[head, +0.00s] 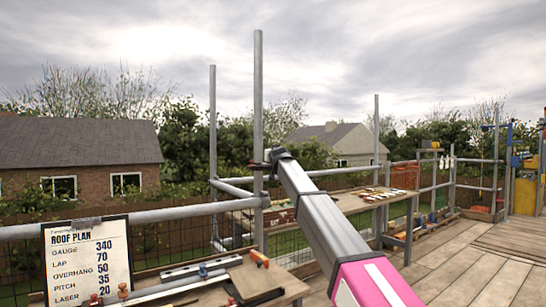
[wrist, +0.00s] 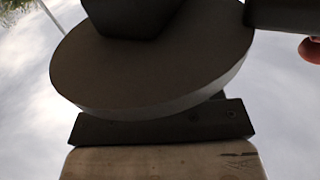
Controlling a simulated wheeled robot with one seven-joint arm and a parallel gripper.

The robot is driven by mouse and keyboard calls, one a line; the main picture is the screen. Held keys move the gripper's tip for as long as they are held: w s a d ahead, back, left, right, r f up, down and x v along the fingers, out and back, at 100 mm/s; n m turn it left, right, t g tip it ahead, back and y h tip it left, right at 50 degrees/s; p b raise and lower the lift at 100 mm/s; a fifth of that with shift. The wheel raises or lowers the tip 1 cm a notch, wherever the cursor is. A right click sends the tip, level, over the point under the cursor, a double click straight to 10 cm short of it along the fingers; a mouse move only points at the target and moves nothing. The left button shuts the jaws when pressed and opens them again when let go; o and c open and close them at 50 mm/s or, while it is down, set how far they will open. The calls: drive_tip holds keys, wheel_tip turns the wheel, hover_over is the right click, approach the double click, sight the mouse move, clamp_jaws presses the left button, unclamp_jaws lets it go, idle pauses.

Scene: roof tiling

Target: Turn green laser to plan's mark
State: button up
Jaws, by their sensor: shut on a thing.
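The roof plan board (head: 88,262) stands at lower left in the head view and reads LASER 20. In the wrist view a dark block, which I take for the laser (wrist: 130,18), sits over a flat round disc (wrist: 150,75). No green shows on it. The disc rests on a black bracket (wrist: 160,128) on a wooden post (wrist: 165,162). My gripper (head: 268,158) is at the scaffold pole in the head view, small and dark; its fingers are hard to make out. It is shut on what appears to be the laser. Any angle marks are not readable.
An upright scaffold pole (head: 258,100) stands right beside my gripper, with a horizontal rail (head: 165,214) crossing below. A workbench with tools (head: 255,280) is at the lower front. Another table (head: 355,202) stands behind my arm. The plank deck (head: 470,270) at right is clear.

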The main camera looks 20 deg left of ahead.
drive_tip(key=shift+f, duration=0.1)
drive_tip(key=o, duration=0.9)
drive_tip(key=shift+s, duration=0.1)
drive_tip(key=v, duration=1)
drive_tip(key=shift+s+d, duration=0.2)
drive_tip(key=shift+s, duration=0.15)
